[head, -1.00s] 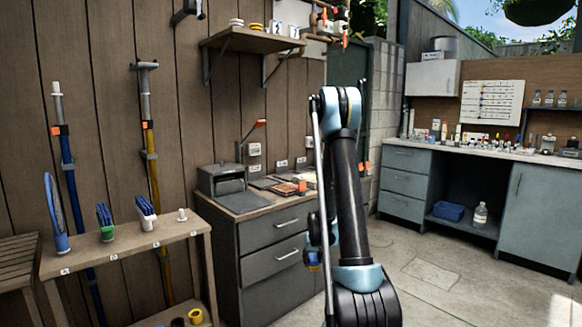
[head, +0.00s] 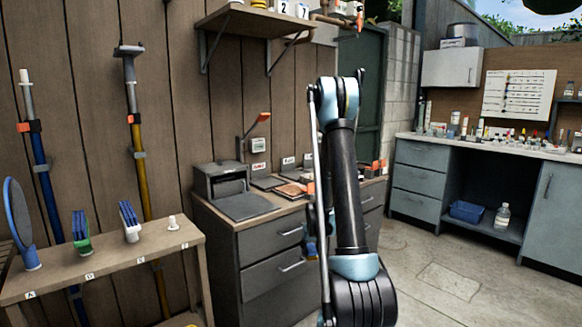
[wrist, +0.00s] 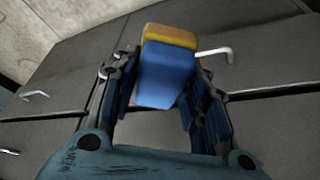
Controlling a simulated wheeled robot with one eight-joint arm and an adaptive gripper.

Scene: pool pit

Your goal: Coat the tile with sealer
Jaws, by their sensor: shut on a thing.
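My gripper (wrist: 163,72) is shut on a blue block-shaped tool (wrist: 164,78) with a yellow-orange end (wrist: 170,36), seen in the wrist view between the two fingers. In the head view the arm hides most of the gripper; a bit of blue shows left of the arm, low in front of the grey drawers. A copper-brown tile (head: 290,190) lies flat on the grey cabinet's wooden top, beside darker flat pieces (head: 268,182). The gripper is apart from the tile. I cannot make out a sealer container for certain.
A dark boxy device (head: 222,181) stands left on the cabinet top (head: 262,218). A wooden rack (head: 118,258) with brushes is at the left. A wall shelf (head: 255,22) hangs above. A blue-grey workbench (head: 417,178) stands at the right, with clear concrete floor (head: 425,270) before it.

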